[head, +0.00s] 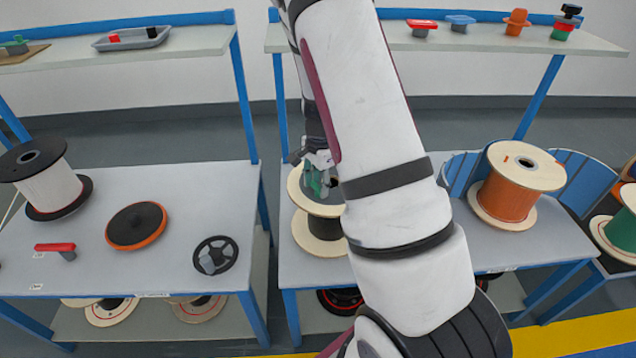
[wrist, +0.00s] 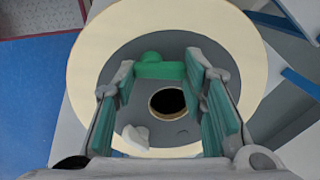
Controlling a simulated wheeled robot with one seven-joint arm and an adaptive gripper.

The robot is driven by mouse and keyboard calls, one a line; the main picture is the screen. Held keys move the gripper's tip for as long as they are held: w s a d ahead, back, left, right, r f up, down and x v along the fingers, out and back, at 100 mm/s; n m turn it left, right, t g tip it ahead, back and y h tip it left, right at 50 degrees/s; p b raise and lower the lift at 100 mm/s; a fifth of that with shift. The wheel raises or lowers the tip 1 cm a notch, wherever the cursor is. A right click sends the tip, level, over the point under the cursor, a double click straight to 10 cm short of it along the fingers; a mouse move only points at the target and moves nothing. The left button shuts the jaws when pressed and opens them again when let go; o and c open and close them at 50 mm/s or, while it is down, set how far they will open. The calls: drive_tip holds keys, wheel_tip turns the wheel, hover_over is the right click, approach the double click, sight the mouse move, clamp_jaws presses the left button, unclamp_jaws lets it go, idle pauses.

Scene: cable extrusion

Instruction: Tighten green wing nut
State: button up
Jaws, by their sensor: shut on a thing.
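The green wing nut (wrist: 160,69) sits over the grey disc (wrist: 215,128) on the top of a spool (wrist: 88,88) with cream flanges, just beyond the disc's dark centre hole. My gripper (wrist: 161,76) points down at the disc, its two green-padded fingers shut on the wing nut, one at each side. In the head view, my gripper (head: 319,180) is at the top of the spool (head: 318,245), which stands upright on the middle table. My arm hides the spool's right side, and the wing nut cannot be told apart from the green pads there.
An orange spool (head: 510,185) stands to the right before a blue slatted curved piece (head: 583,175). On the left table are a white spool (head: 45,190), an orange-black disc (head: 136,225), a red-handled piece (head: 55,248) and a black wheel (head: 215,255). Shelves hold small parts behind.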

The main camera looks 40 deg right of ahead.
drive_tip(key=o, duration=1.2)
drive_tip(key=shift+c, duration=0.2)
drive_tip(key=shift+r, duration=0.1)
wheel_tip(320, 180, up, 12)
drive_tip(key=shift+s, duration=0.3)
